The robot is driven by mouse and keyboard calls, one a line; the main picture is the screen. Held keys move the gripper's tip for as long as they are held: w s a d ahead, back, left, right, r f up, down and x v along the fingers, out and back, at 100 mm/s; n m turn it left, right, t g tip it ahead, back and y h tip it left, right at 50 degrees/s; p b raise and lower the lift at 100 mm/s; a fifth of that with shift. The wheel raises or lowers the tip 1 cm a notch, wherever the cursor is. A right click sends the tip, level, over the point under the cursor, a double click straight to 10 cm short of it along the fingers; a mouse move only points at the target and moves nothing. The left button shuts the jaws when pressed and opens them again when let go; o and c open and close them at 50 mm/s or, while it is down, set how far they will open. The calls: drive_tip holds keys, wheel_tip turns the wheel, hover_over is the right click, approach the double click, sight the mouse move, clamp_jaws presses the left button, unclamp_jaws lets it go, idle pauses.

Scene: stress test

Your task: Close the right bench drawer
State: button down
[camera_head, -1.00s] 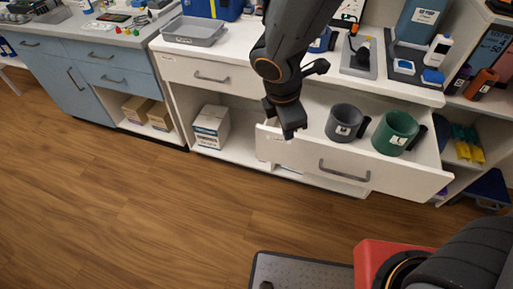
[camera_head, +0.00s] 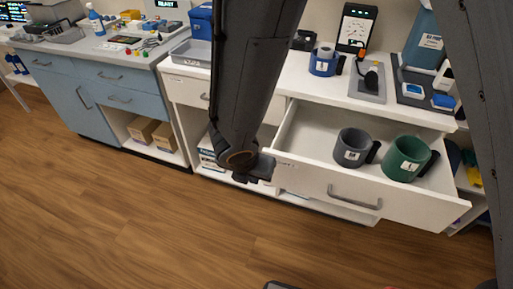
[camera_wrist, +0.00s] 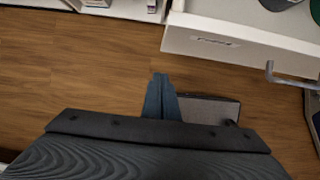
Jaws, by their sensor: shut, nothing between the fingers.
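The right bench drawer (camera_head: 310,178) is white and stands pulled out from the white bench. It has a grey bar handle (camera_head: 354,198) on its front. A grey mug (camera_head: 349,150) and a green mug (camera_head: 400,165) stand inside it. My gripper (camera_head: 254,172) is at the left end of the drawer front in the head view, with its fingertips hard to make out there. In the wrist view my gripper (camera_wrist: 160,82) is shut and empty, over the floor. The drawer front (camera_wrist: 245,45) and its handle (camera_wrist: 285,78) show at the upper right of that view, apart from the fingers.
The white bench top (camera_head: 300,85) carries a blue mug (camera_head: 324,64), a grey stand (camera_head: 368,85) and a dark tray (camera_head: 415,95). A blue cabinet (camera_head: 100,90) stands to the left.

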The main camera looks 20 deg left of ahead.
drive_tip(key=shift+w+d+f+p, duration=0.1)
drive_tip(key=shift+w+f+p, duration=0.1)
drive_tip(key=shift+w+f, duration=0.45)
drive_tip(key=shift+w+f+p, duration=0.15)
drive_tip(key=shift+w+f, duration=0.1)
drive_tip(key=shift+w, duration=0.8)
drive_tip(key=shift+w+d+f+p, duration=0.1)
drive_tip(key=shift+w+f+p, duration=0.1)
drive_tip(key=shift+w+f, duration=0.45)
drive_tip(key=shift+w+r, duration=0.2)
